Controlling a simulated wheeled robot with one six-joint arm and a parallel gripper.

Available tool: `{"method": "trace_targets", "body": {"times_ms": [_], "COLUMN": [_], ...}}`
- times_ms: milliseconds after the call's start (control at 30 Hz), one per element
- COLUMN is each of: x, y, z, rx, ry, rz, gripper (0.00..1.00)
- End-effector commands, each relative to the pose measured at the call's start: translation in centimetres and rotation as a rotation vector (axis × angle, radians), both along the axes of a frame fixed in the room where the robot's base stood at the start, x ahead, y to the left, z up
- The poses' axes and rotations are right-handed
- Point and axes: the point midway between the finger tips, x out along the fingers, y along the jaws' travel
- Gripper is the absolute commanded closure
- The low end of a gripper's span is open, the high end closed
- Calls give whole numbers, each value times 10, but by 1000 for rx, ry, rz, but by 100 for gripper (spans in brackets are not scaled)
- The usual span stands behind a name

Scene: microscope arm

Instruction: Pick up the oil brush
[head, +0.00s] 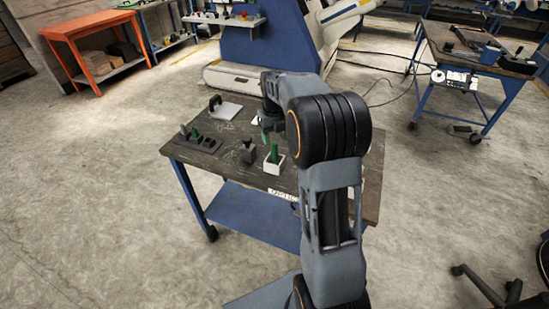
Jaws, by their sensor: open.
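A green upright handle (274,154) stands in a small white holder (275,166) near the middle of the dark worktable; it may be the oil brush, but it is too small to be sure. A second, shorter green piece (194,133) stands in a dark block at the table's left. My gripper (267,127) is open and points down over the table, a little behind and above the white holder. A faint greenish bit shows just below its fingers; I cannot tell what it is. My arm hides the table's right part.
The worktable (230,170) has a blue frame and wheels. A dark grey block (248,153) stands just left of the white holder. A white plate (225,110) with a dark upright piece lies at the back left. A dark low block (210,145) lies at the left.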

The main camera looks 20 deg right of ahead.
Motion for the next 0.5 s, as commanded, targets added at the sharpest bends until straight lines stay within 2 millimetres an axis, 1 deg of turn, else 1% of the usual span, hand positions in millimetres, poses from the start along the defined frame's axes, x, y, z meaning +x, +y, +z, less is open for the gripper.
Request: {"method": "trace_targets", "body": {"times_ms": [167,500], "x": [0,0], "y": [0,1], "z": [-8,-50], "rx": [0,1], "ry": [1,3], "rz": [1,1], "gripper": [45,45]}}
